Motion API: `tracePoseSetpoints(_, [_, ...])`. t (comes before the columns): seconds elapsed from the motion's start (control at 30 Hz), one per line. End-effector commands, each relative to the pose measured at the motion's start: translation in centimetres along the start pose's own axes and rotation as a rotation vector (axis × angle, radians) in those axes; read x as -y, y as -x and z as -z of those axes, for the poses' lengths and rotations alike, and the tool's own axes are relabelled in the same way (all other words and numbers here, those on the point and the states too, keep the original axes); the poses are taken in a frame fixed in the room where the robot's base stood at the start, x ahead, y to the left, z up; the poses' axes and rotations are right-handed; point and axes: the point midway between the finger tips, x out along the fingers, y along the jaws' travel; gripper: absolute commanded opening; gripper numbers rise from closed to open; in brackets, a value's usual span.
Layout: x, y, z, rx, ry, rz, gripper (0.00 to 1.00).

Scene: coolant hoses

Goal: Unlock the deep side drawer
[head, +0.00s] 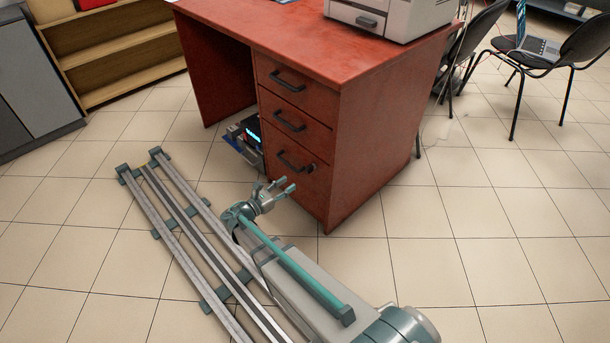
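The red desk (385,120) has a column of three drawers on its front. The deep side drawer (290,180) is the lowest and tallest; it looks closed. Its dark handle (294,161) is near its top, with a small dark spot at the handle's right end, too small to tell whether it is a lock or key. My gripper (285,184) is low in front of this drawer, below the handle. Its teal fingertips look apart, with nothing seen between them. Whether it touches the drawer front cannot be told.
Two upper drawers (284,82) look closed. A dark device with a lit blue display (250,135) is under the desk, left of the drawers. A printer (390,15) stands on top. My rail runs along the left floor.

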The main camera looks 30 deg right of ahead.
Motion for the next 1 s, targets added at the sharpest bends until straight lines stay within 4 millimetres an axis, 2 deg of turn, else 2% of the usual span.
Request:
tracePoseSetpoints(0.17, [0.1, -1.9, 0.2, -0.001, 0.001, 0.003, 0.38])
tracePoseSetpoints(0.4, [0.1, -6.1, 0.3, -0.002, -0.002, 0.004, 0.38])
tracePoseSetpoints(0.6, [0.1, -8.9, 0.3, -0.003, -0.001, 0.003, 0.38])
tracePoseSetpoints(0.8, [0.1, -10.3, 0.2, -0.003, -0.001, 0.001, 0.38])
tracePoseSetpoints(1.0, [0.1, -10.5, 0.1, -0.003, -0.001, 0.000, 0.38])
